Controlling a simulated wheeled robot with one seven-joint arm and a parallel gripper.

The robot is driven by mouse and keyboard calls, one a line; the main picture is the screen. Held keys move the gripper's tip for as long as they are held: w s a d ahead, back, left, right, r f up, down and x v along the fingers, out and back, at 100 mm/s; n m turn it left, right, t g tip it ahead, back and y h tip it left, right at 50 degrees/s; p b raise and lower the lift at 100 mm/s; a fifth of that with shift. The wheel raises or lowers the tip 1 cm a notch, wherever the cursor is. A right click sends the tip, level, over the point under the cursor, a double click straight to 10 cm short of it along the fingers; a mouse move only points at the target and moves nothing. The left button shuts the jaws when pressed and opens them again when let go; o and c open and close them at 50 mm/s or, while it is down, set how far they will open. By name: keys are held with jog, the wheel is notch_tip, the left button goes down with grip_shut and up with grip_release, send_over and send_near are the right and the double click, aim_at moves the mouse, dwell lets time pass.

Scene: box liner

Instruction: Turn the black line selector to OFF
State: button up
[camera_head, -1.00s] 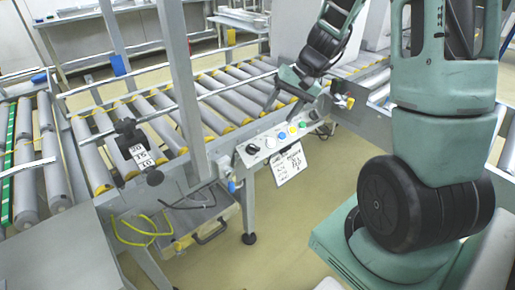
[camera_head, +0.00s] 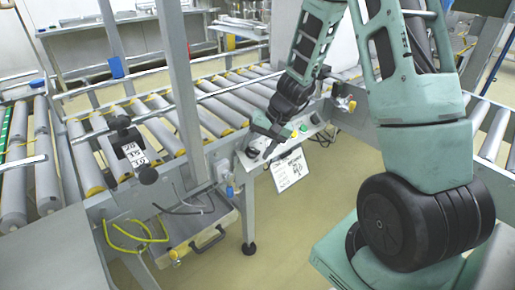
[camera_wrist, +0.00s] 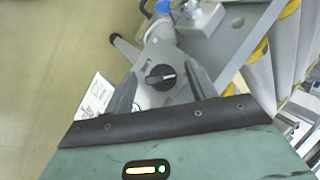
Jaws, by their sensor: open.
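The black line selector (camera_head: 252,152) is a round knob at the left end of the pale control panel (camera_head: 240,163) on the conveyor's front rail. In the wrist view the selector (camera_wrist: 160,77) is near the middle, its bar lying roughly across the picture with a light mark at its right end. Its position lettering is too small to read. My gripper (camera_head: 262,141) is open and empty, just above and beside the selector, and hides part of the panel. I cannot tell whether a finger touches the knob.
A white sign (camera_head: 290,170) hangs below the panel. A grey upright post (camera_head: 181,95) stands close on the left.

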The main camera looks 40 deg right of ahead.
jog(key=c, duration=1)
jog(key=shift+f+m+b, duration=0.15)
jog(key=shift+m+b, duration=0.15)
jog(key=shift+b, duration=0.25)
jog(key=shift+d+b, duration=0.1)
jog(key=shift+b, duration=0.3)
jog(key=m+t+y+b, duration=0.1)
jog(key=m+b, duration=0.1)
jog(key=b, duration=0.1)
jog(key=shift+f, duration=0.2)
jog(key=m+t+y+b, duration=0.1)
jog(key=m+b, duration=0.2)
jog(key=shift+s+t, duration=0.15)
jog(key=shift+t, duration=0.25)
jog(key=shift+r+m+t+y+b, duration=0.15)
jog(key=shift+m+t+y+b, duration=0.25)
jog(key=shift+m+b, duration=0.75)
